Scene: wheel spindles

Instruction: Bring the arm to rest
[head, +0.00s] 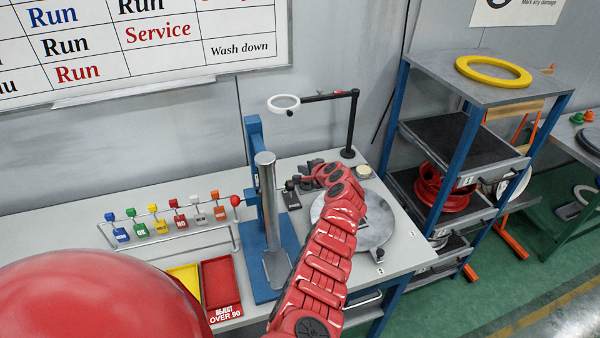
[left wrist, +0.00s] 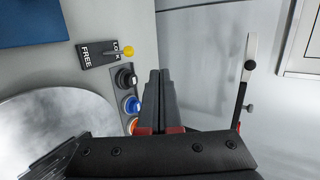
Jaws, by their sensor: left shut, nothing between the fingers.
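My left arm (head: 325,250) reaches up from the bottom of the head view, over the workbench. Its gripper (head: 308,170) is at the back of the bench and small there. In the left wrist view my left gripper (left wrist: 160,98) has its two dark fingers together, with nothing between them. The fingertips are beside a control strip with a black knob (left wrist: 125,78) and a blue button (left wrist: 132,105); I cannot tell if they touch. A yellow-tipped lever (left wrist: 127,51) stands on a LOCK/FREE plate. My right gripper is not in view.
A round grey plate (head: 372,228) lies beside my arm. A blue stand with a metal column (head: 268,215), a ring lamp (head: 284,103) on a black post, a red reject tray (head: 220,283) and a rack of coloured tags (head: 170,222) are nearby. Shelving (head: 440,75) stands right.

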